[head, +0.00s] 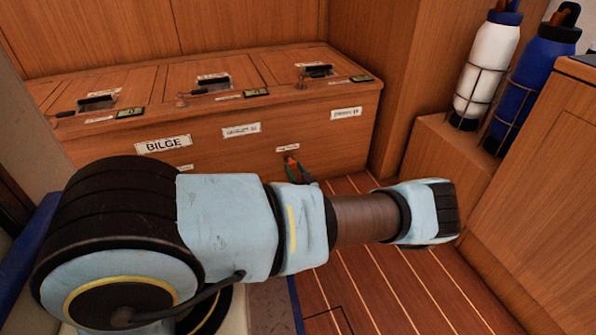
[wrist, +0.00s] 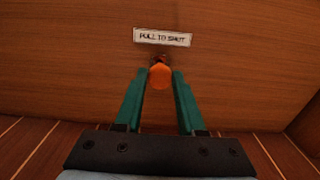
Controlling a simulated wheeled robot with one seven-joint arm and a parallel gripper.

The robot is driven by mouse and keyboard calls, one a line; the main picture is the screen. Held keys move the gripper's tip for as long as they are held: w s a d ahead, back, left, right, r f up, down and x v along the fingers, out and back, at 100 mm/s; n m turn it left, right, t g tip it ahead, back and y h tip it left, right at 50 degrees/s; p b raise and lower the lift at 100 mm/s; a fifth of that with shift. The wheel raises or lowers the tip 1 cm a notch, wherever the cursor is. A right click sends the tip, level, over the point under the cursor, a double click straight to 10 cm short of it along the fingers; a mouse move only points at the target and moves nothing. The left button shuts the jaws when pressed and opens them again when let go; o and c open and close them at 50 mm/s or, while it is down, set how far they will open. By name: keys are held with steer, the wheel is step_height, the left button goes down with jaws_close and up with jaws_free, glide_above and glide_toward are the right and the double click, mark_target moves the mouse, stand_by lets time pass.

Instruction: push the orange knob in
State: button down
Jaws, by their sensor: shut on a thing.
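The orange knob (wrist: 160,76) sticks out from the wooden front panel, just below a white label that reads "PULL TO SHUT". My gripper (wrist: 160,78) has its two green fingers on either side of the knob, shut on it. In the head view the knob (head: 289,160) is a small orange spot low on the front of the bench, and my green fingers (head: 297,170) reach it from below. Most of my gripper is hidden behind my arm there.
The wooden bench (head: 225,152) has several labels, one reading "BILGE", and black levers on its top. A white bottle (head: 487,68) and a blue bottle (head: 532,85) stand in racks at right. The striped floor (head: 390,290) is clear in front.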

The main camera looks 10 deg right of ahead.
steer(key=shift+w+a, duration=0.1)
steer(key=shift+w, duration=0.55)
steer(key=c, duration=0.5)
jaws_free()
steer(key=s+d+p, duration=0.1)
steer(key=s+p, duration=0.3)
steer(key=s, duration=0.6)
steer(key=shift+s+d, duration=0.2)
steer(key=shift+s, duration=0.15)
